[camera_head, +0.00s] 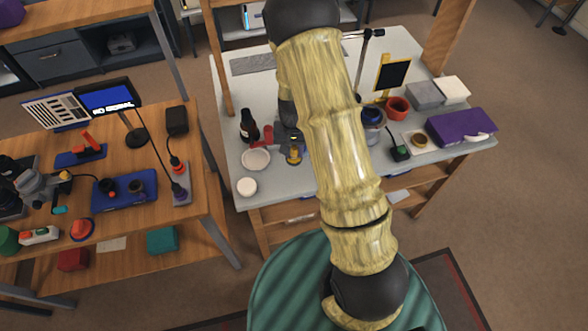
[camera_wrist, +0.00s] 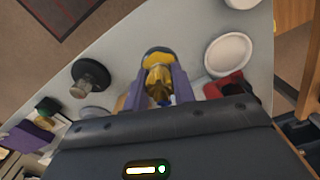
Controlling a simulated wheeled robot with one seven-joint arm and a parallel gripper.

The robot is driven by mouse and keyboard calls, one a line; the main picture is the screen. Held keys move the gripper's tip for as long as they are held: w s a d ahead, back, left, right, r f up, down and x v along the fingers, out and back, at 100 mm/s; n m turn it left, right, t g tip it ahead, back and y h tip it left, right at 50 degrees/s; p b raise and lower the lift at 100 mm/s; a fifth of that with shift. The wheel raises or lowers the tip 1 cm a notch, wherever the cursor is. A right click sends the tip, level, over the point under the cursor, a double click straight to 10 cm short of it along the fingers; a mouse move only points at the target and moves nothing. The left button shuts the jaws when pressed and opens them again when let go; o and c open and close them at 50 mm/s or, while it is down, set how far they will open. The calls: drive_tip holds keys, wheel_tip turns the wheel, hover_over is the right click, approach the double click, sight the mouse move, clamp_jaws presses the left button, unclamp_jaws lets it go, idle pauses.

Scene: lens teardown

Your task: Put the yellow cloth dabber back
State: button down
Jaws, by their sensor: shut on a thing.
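The yellow cloth dabber (camera_wrist: 158,77) is between the two purple fingers of my gripper (camera_wrist: 160,86) in the wrist view. The gripper is shut on it. A dark rounded edge with yellow shows at the dabber's far end, close to the pale tabletop; I cannot tell whether it touches. In the head view, the yellow piece (camera_head: 294,156) shows low over the grey table, just left of my arm. My arm hides most of the gripper there. I cannot make out a separate resting place for the dabber.
A white dish (camera_head: 255,159), a dark bottle (camera_head: 249,126) and a red item (camera_head: 268,134) stand left of the dabber. A black round piece (camera_wrist: 90,75) stands on its other side in the wrist view. A purple box (camera_head: 461,127) lies at the table's right.

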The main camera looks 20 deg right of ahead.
sight(294, 148)
drive_tip(key=shift+f, duration=2.2)
drive_tip(key=shift+p, duration=0.3)
drive_tip(key=shift+f+p, duration=0.4)
drive_tip(key=shift+f, duration=1.65)
drive_tip(key=shift+f, duration=0.1)
drive_tip(key=c, duration=1.1)
unclamp_jaws()
drive_tip(key=shift+c, duration=0.2)
wheel_tip(294, 148, up, 12)
drive_tip(key=shift+r+b, duration=0.1)
drive_tip(key=shift+b, duration=1)
